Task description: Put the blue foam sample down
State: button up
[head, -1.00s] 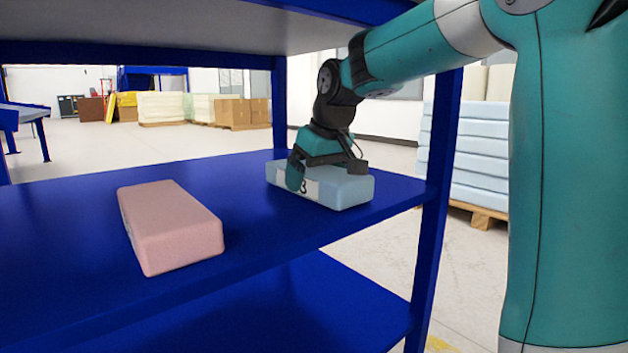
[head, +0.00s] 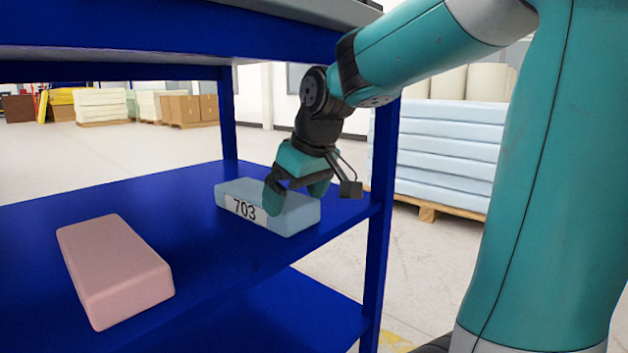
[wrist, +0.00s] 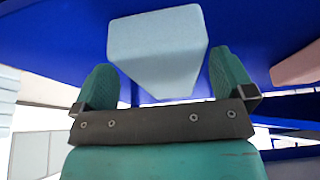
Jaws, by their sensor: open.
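The blue foam sample (head: 292,212) is a light blue block with a white label reading 703. It lies flat on the blue shelf (head: 200,240), near the shelf's right end. My gripper (head: 297,196) is at the near side of the block in the head view, its fingers partly in front of the block. In the wrist view the fingers of my gripper (wrist: 166,85) stand apart, and the blue foam sample (wrist: 158,45) shows beyond and between them with gaps at both sides. The gripper is open and holds nothing.
A pink foam block (head: 115,272) lies on the same shelf to the left. A blue upright post (head: 380,220) stands at the shelf's right end, close to my gripper. An upper shelf (head: 150,35) hangs above. Stacked light blue slabs (head: 445,150) stand on a pallet behind.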

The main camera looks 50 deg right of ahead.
jog(key=shift+s+d+p, duration=0.1)
jog(key=shift+s+p, duration=0.55)
jog(key=shift+s, duration=1.55)
